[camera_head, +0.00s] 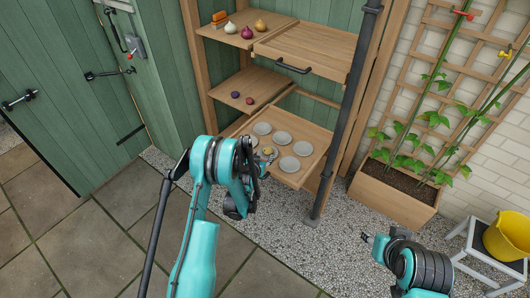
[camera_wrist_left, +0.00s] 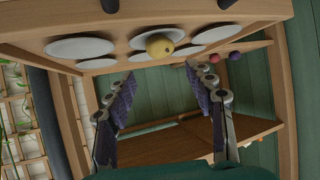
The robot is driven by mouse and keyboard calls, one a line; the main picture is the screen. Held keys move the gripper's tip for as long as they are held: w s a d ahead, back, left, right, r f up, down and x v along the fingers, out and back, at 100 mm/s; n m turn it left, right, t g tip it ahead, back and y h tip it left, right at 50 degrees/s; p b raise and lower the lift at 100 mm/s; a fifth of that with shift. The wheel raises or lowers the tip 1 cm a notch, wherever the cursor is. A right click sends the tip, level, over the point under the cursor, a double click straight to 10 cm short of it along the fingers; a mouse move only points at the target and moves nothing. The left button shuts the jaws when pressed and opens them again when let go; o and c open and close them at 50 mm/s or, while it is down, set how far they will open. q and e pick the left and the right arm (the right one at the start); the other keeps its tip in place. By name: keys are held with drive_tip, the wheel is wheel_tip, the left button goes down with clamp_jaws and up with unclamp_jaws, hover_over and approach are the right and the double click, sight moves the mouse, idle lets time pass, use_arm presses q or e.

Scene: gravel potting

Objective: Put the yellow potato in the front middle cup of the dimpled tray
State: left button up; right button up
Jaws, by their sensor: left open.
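The dimpled tray (camera_head: 293,184) is the pulled-out lowest board of the shelf, with white round cups in two rows. The yellow potato (camera_head: 268,150) rests at the front middle cup; it also shows in the left wrist view (camera_wrist_left: 160,45), where it overlaps the middle cups. My left gripper (camera_head: 264,166) is at the tray's front edge, close to the potato. In the left wrist view its two fingers (camera_wrist_left: 160,72) are spread apart with nothing between them. My right gripper (camera_head: 367,238) is at the lower right, over the gravel and away from the tray; its jaws are too small to judge.
Two dark round vegetables (camera_head: 242,97) lie on the middle shelf. An orange item and several onions (camera_head: 246,32) stand on the top shelf, beside a drawer with a dark handle (camera_head: 293,69). A dark pipe (camera_head: 345,110) rises right of the tray. A planter (camera_head: 392,200) stands further right.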

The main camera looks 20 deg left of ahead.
use_arm(q)
drive_tip(key=s+d+r+g+b, duration=0.1)
drive_tip(key=s+d+r, duration=0.1)
drive_tip(key=s+r, duration=0.7)
drive_tip(key=s+d+r+g, duration=0.2)
drive_tip(key=s+r, duration=0.4)
drive_tip(key=r, duration=0.6)
drive_tip(key=s+d+r+g, duration=0.1)
drive_tip(key=s+r+g, duration=0.1)
drive_tip(key=s, duration=2.1)
drive_tip(key=shift+s+d, duration=0.25)
drive_tip(key=shift+d, duration=0.15)
